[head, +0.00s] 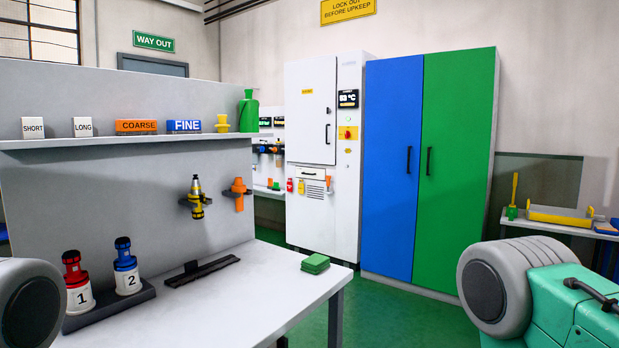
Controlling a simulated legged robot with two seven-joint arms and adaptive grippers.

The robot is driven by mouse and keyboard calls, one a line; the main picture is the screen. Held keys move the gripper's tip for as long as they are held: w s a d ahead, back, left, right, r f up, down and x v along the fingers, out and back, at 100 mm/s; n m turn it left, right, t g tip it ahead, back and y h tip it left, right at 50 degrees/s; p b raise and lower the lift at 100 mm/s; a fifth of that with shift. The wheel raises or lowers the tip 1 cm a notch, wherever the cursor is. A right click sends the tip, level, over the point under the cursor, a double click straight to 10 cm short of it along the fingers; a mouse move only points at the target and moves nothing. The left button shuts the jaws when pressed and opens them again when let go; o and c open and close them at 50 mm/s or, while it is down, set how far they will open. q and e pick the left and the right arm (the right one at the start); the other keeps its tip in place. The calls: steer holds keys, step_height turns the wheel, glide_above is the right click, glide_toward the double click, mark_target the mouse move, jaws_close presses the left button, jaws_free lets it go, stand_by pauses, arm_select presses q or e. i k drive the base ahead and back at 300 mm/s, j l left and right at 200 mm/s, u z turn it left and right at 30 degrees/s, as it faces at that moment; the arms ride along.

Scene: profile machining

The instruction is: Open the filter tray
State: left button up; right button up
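A tall white machine cabinet (345,210) stands against the back wall. It has an upper door with a dark vertical handle (327,134). Below the door is a small white drawer-like front (311,173) with a short dark handle, which looks like the filter tray. It appears flush with the cabinet, though it is small at this distance. Neither of my grippers is in view, and the cabinet is well out in front of me.
A white workbench (215,300) with a grey back panel and shelf fills the left. Numbered bottles in a rack and green pads (315,263) lie on it. A blue and green locker (430,170) stands right of the cabinet. Green floor (400,318) is open between bench and locker.

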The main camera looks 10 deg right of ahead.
mark_target(317, 172)
steer(key=i+l+z, duration=0.3)
steer(key=l, duration=0.3)
steer(key=i+l+z, duration=0.45)
steer(key=i+l, duration=0.15)
steer(key=i+l+z, duration=0.15)
steer(key=i, duration=0.4)
steer(key=i+l+z, duration=0.1)
steer(key=i+l, duration=0.15)
steer(key=i, duration=0.2)
steer(key=i+l+z, duration=0.15)
steer(key=i, duration=0.3)
steer(key=i+j+u, duration=0.3)
steer(key=i+u, duration=0.65)
steer(key=i+l+u, duration=0.1)
steer(key=i+u, duration=0.4)
steer(key=i, duration=0.15)
steer(key=i+l+u, duration=0.3)
steer(key=i+u, duration=0.2)
steer(key=i+j, duration=0.1)
steer(key=i, duration=0.6)
steer(key=i+j+u, duration=0.1)
steer(key=i, duration=0.6)
